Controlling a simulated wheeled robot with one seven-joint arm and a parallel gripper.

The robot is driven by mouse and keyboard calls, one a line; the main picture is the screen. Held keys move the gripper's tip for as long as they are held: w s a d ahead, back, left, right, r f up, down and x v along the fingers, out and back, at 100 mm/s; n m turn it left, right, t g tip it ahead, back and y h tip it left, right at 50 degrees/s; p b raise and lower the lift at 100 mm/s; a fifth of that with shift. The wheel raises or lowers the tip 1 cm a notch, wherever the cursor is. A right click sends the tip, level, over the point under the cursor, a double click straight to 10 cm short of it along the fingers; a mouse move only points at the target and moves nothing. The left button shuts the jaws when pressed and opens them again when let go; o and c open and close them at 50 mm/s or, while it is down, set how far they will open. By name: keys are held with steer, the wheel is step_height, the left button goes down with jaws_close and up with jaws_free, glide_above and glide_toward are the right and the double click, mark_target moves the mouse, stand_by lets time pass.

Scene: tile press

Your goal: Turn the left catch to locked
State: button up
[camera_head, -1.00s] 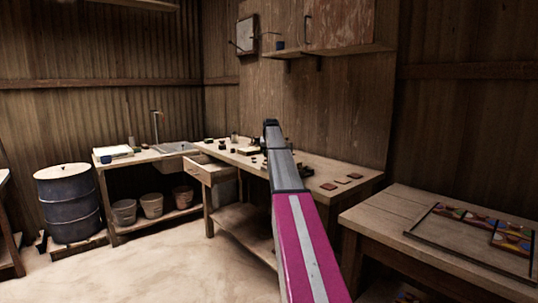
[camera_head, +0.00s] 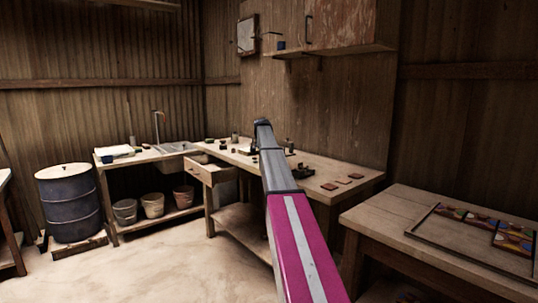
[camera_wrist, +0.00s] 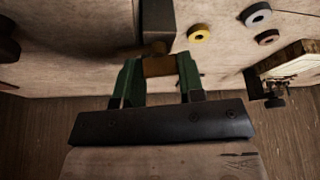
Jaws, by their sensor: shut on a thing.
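My gripper (camera_wrist: 158,72) shows in the wrist view as two green fingers. They are shut on a small brown block-like piece, which I take to be the catch (camera_wrist: 159,66). A dark upright block (camera_wrist: 157,18) sits directly beyond this piece. Whether the catch stands locked or unlocked I cannot tell. In the head view my arm covers the middle of the long bench (camera_head: 325,168), and the gripper and the catch cannot be made out there.
In the wrist view a yellow ring (camera_wrist: 199,33) and a grey ring (camera_wrist: 257,15) lie to the right, near a pale block with dark fittings (camera_wrist: 290,66). In the head view a side table (camera_head: 385,217) with a tile frame stands at right. A blue drum (camera_head: 68,205) stands left.

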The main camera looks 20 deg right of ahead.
stand_by(0.4)
steer(key=o, duration=0.9)
steer(key=shift+o, duration=0.2)
steer(key=v, duration=1)
steer(key=shift+r, duration=0.4)
steer(key=shift+a, duration=0.1)
